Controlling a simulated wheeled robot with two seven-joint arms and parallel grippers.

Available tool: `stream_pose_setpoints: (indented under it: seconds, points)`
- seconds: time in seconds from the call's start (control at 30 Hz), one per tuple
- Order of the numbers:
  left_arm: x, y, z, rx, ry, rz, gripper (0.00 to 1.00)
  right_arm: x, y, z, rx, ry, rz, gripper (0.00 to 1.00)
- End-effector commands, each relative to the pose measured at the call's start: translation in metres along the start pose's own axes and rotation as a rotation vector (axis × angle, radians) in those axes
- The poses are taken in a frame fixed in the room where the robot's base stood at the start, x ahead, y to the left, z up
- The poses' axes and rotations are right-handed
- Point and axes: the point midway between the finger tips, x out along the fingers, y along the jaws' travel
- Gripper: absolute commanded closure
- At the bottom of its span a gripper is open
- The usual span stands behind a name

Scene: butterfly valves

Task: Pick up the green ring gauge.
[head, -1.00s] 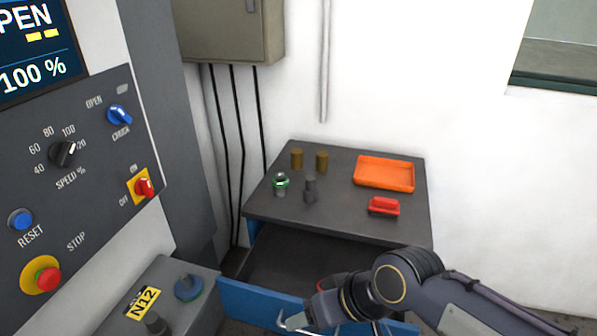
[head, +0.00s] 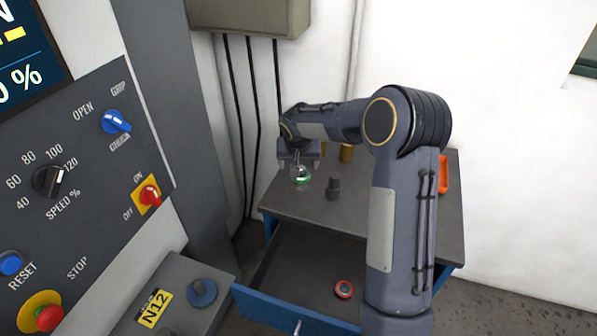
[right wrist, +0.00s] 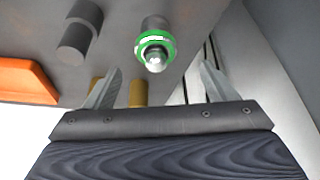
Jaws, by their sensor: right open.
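The green ring gauge (head: 302,180) is on a light metal plug at the left of the dark cabinet top. In the right wrist view the green ring (right wrist: 142,48) sits around the plug, whose rounded tip points toward the camera. My right gripper (head: 300,163) is open and empty, right by the ring at its far side. In the right wrist view the plug and ring appear between and beyond the two spread fingers (right wrist: 161,70); I see no contact. My left gripper is not in view.
A dark post (head: 333,188) stands close right of the ring. A brass cylinder (head: 346,153) is behind; my arm partly hides the orange tray (head: 444,175). A control panel (head: 90,150) stands left.

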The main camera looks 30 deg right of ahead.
Motion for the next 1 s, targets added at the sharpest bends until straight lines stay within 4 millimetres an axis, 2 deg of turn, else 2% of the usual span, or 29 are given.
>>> stream_pose_setpoints:
  seconds: [0.03,0.17,0.4,0.53,0.73,1.0]
  points:
    - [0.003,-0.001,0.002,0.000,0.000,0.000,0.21,0.009,0.001,0.001,0.001,-0.002,0.001,0.21]
    - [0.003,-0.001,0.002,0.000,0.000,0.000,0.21,0.022,0.002,0.000,0.000,-0.004,0.001,0.21]
    - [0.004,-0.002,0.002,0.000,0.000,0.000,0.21,0.057,0.006,-0.003,0.000,-0.002,0.000,0.21]
    - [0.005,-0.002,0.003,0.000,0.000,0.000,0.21,0.064,0.006,-0.003,0.000,-0.002,-0.001,0.21]
    - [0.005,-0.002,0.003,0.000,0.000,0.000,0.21,0.064,0.006,-0.003,0.000,-0.002,-0.001,0.21]
    - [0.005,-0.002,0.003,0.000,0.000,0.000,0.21,0.064,0.006,-0.003,-0.001,-0.002,-0.001,0.55]
